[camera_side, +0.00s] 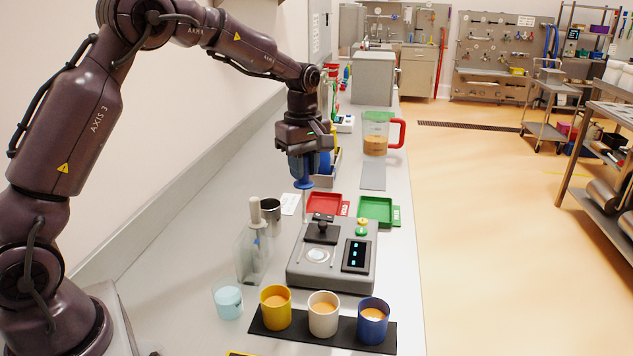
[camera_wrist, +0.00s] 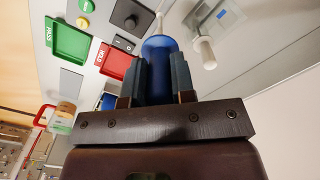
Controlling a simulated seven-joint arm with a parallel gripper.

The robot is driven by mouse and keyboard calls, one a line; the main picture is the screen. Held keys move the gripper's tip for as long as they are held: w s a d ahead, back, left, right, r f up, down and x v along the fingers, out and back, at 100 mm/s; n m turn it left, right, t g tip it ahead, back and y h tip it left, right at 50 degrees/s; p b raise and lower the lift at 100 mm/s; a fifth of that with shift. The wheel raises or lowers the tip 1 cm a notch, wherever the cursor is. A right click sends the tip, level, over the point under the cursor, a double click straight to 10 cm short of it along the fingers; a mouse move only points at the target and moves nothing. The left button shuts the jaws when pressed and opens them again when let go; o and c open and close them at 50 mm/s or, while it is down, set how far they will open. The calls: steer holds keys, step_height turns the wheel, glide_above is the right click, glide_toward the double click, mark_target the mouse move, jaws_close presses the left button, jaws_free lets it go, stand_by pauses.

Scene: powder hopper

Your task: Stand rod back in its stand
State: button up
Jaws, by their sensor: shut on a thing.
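My gripper (camera_side: 303,172) is shut on the blue handle of a rod (camera_wrist: 160,45). In the side view the rod's blue handle (camera_side: 304,183) points down from the fingers, with its thin pale shaft below, above the rear of the grey machine. In the wrist view the handle sits between both fingers (camera_wrist: 160,75) and the thin shaft extends away from it. A clear upright holder (camera_side: 252,258) with a pale-handled piece stands left of the machine, apart from my gripper; it also shows in the wrist view (camera_wrist: 228,18). I cannot tell if this holder is the rod's stand.
The grey machine (camera_side: 310,276) has a display and knobs. A red tray (camera_side: 322,204) and green tray (camera_side: 376,211) lie behind it. A metal cup (camera_side: 270,214) stands beside the holder. Yellow (camera_side: 275,312), white (camera_side: 323,318) and blue (camera_side: 372,323) cups stand in front. A red-handled jug (camera_side: 376,133) is farther back.

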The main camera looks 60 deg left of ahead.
steer(key=s+a+r, duration=0.2)
steer(key=s+a, duration=0.2)
steer(key=s, duration=0.7)
step_height(320, 180, down, 10)
steer(key=shift+s+f+m, duration=0.25)
steer(key=shift+s+m, duration=0.1)
steer(key=shift+m, duration=0.05)
steer(key=shift+f, duration=0.15)
steer(key=shift+f, duration=1.05)
steer(key=o, duration=1.5)
